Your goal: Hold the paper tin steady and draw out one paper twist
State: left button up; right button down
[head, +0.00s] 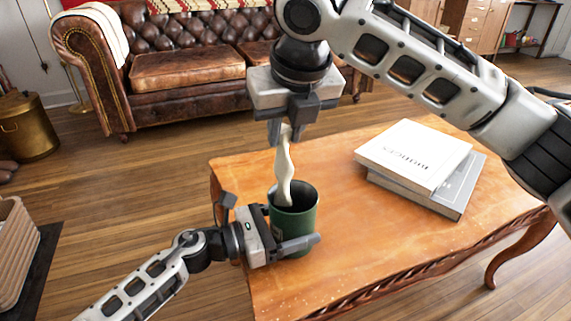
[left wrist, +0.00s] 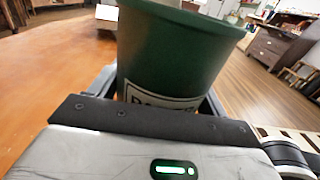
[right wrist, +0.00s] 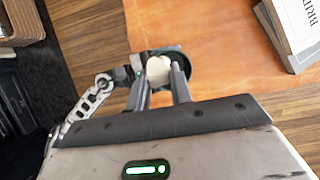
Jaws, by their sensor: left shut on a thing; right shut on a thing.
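The paper tin (head: 306,212) is a dark green open-topped cylinder, upright on the wooden table. In the left wrist view the tin (left wrist: 175,50) shows a white label, partly hidden by my gripper. My left gripper (head: 280,243) is shut around the tin's side, low down. A cream paper twist (head: 284,175) stands upright, its lower end inside the tin and hidden. My right gripper (head: 286,130) is above the tin, pointing down, shut on the twist's top. In the right wrist view the twist (right wrist: 158,68) lies between the fingertips, over the tin's dark mouth.
Two stacked books (head: 412,155) lie on the table (head: 350,240) to the right of the tin. The tabletop in front of the books is clear. A brown leather sofa (head: 190,70) stands behind, with a brass bucket (head: 28,125) and a wicker basket at left.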

notch_tip(320, 180, up, 8)
jog(key=shift+r, duration=0.2)
pick_arm(q)
jog(key=o, duration=1)
